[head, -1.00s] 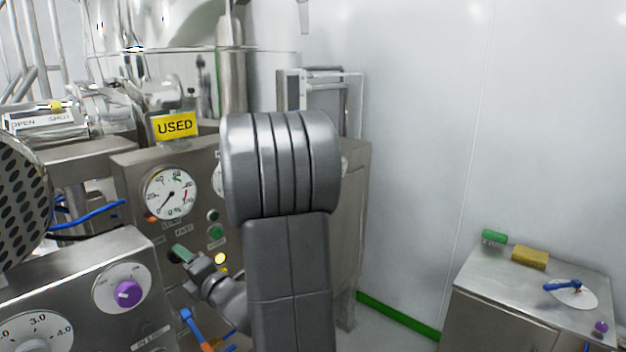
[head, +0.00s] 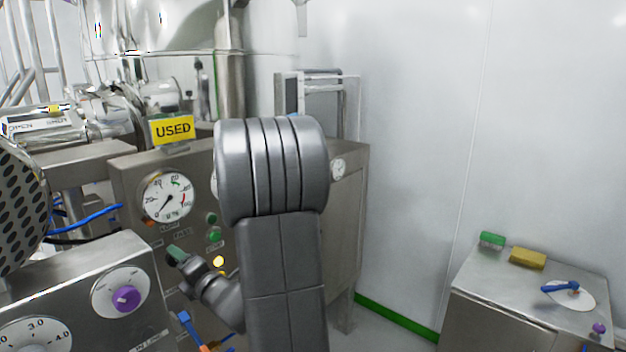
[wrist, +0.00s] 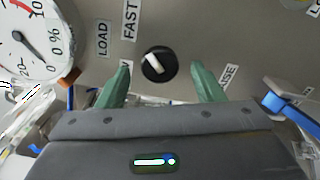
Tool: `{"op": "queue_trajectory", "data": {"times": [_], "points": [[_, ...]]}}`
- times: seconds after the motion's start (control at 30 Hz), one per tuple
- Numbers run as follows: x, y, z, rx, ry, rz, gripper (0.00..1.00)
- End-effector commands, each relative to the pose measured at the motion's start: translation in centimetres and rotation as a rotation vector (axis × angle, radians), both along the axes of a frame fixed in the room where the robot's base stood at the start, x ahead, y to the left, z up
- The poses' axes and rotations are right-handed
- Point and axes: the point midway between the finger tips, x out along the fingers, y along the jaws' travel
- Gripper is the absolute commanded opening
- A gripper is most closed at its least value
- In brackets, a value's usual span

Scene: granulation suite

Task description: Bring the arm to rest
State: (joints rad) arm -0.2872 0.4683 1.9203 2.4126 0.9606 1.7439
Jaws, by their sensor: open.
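My gripper (head: 177,255) is in front of the steel control panel (head: 135,180), below the large dial gauge. My arm link covers part of the panel in the head view. In the wrist view my gripper (wrist: 162,72) shows two green fingers spread apart with nothing held. A black knob with a white pointer (wrist: 158,64) lies between and beyond the fingertips. I cannot tell how far the fingertips stand from the panel.
A yellow USED sign (head: 172,129) stands above the panel. A nearer box with a purple knob (head: 126,298) is at lower left. A blue-handled part (wrist: 285,104) is right of the fingers. A steel cabinet (head: 500,292) stands at right; floor shows between.

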Motion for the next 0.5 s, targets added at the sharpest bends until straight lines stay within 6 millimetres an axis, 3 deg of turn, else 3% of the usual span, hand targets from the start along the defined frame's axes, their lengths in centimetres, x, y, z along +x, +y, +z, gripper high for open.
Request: {"op": "queue_trajectory", "data": {"times": [0.5], "points": [[-6.2,-7.4,-0.1,0.001,-0.001,-0.006,0.61]]}}
